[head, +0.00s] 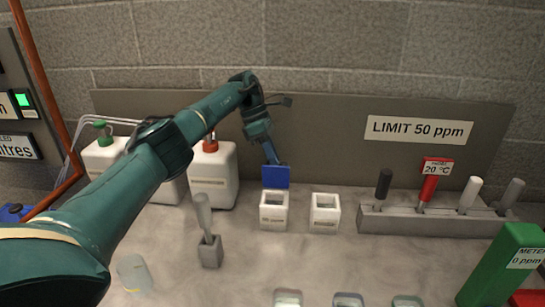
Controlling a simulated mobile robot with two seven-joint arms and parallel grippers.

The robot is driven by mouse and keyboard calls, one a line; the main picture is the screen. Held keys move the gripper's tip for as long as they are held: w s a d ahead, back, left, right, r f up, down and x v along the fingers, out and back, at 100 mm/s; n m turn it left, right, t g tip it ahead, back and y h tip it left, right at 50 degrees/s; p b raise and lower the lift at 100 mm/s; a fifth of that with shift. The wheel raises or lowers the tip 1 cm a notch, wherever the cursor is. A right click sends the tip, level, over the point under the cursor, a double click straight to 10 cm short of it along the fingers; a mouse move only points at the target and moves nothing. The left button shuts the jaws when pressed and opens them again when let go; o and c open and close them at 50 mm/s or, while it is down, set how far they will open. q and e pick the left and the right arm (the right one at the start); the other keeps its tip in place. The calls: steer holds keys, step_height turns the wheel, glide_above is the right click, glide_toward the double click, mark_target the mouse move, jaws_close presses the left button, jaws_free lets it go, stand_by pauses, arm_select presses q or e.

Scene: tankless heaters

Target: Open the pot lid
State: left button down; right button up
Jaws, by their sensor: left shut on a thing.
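A small white pot (273,216) stands on the bench near the middle of the head view, with a square opening in its top. A blue lid (276,178) is upright above the pot's back edge; I cannot tell whether it is joined to the pot. My left gripper (272,160) reaches in from the left and is shut on the blue lid at its upper edge. The arm partly covers the wall panel behind. A second white pot (325,217) stands just to the right, with its top opening showing. My right gripper is not in view.
White jugs with green (103,127) and red (211,145) caps stand at the left. A grey holder (208,251) with an upright tool is in front. A rack (435,221) of probes and a green meter (497,268) are at the right. Several small dishes line the front edge.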

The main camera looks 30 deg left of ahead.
arm_select(q)
steer(key=shift+s+a+f, duration=0.15)
steer(key=shift+a+f, duration=0.2)
steer(key=shift+f, duration=0.05)
steer(key=c, duration=1.4)
jaws_free()
step_height(320, 180, up, 10)
steer(key=shift+w+d+r+p, duration=0.2)
steer(key=shift+d+r+p, duration=0.05)
steer(key=shift+d+p, duration=0.1)
